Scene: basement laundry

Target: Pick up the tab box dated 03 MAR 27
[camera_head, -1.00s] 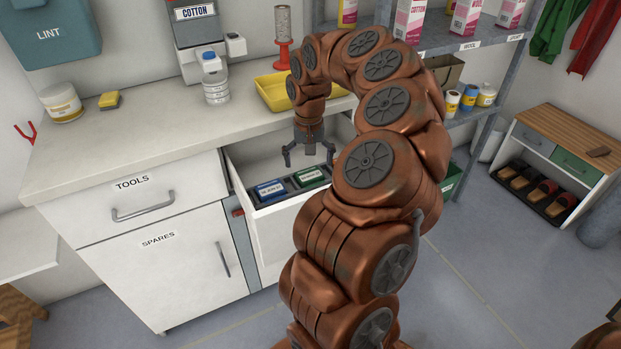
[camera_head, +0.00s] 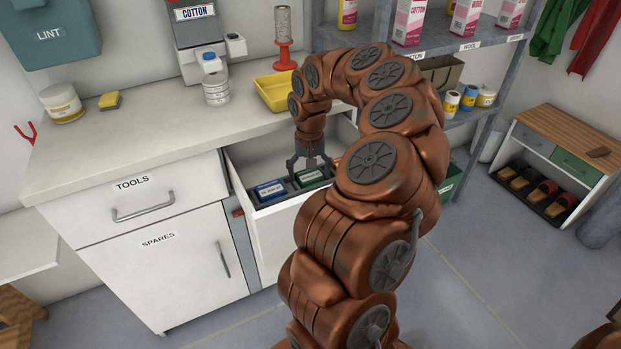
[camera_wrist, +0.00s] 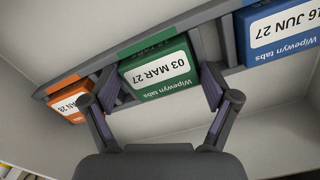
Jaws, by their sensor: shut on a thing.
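The green tab box dated 03 MAR 27 (camera_wrist: 158,68) sits in a slot of a dark grey holder (camera_wrist: 225,42) in the open drawer. Its label reads upside down in the wrist view. In the head view the green box (camera_head: 311,176) shows below my gripper (camera_head: 310,174). My gripper (camera_wrist: 160,92) is shut on this box, with one finger on each side. A blue tab box (camera_wrist: 278,32) dated 16 JUN 27 stands in the slot to the right, and an orange tab box (camera_wrist: 67,100) to the left, its date partly hidden by a finger.
The drawer (camera_head: 275,229) is open below the counter (camera_head: 150,143). A yellow tray (camera_head: 275,91) and a white bottle (camera_head: 215,85) stand on the counter. A grey shelf (camera_head: 420,45) with pink cartons stands behind my arm.

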